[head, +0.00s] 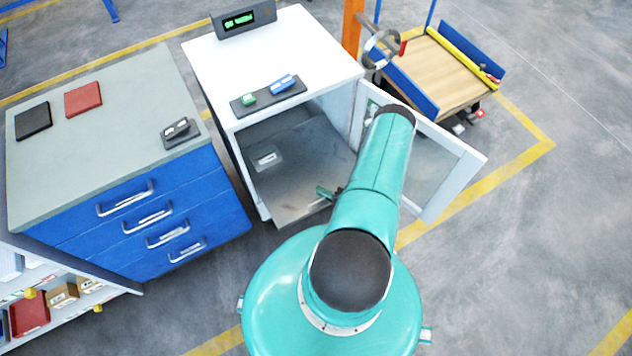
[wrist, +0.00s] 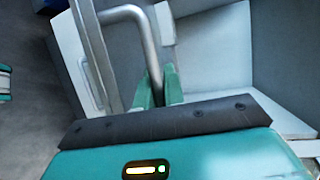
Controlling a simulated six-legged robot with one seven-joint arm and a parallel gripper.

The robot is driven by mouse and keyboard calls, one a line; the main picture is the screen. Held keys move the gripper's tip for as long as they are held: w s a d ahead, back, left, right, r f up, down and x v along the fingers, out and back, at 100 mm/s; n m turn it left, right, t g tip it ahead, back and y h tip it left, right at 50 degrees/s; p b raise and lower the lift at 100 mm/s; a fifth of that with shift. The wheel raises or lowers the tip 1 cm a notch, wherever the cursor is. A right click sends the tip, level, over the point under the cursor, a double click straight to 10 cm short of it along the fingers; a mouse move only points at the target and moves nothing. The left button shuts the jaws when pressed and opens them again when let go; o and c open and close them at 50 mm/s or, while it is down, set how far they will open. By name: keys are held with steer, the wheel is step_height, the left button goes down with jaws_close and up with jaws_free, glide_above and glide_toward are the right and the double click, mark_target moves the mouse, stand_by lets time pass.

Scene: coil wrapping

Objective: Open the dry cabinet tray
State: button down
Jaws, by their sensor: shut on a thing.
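The white dry cabinet (head: 215,65) stands in the middle of the head view with its glazed door (head: 447,165) swung open to the right. The grey metal tray (head: 290,211) sits low inside, its front edge at the cabinet opening. My gripper (head: 327,193) is at the tray's front, largely hidden by my arm. In the wrist view my gripper (wrist: 159,88) is shut on the bent metal tray handle (wrist: 148,42), with a finger on either side of the bar. How far the tray is pulled out is unclear.
A small pale item (head: 267,158) lies inside the cabinet. A blue drawer unit (head: 225,200) stands close on the left. A wooden-decked cart (head: 445,75) is behind the open door. Floor at the right is clear.

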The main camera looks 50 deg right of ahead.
steer(key=shift+s+a, duration=0.15)
steer(key=shift+s, duration=0.4)
steer(key=shift+s+a, duration=0.15)
steer(key=shift+s, duration=0.4)
steer(key=c, duration=1.8)
jaws_free()
steer(key=shift+o, duration=0.2)
steer(key=shift+s, duration=0.1)
steer(key=v, duration=1.3)
steer(key=shift+s, duration=0.35)
steer(key=shift+r, duration=0.15)
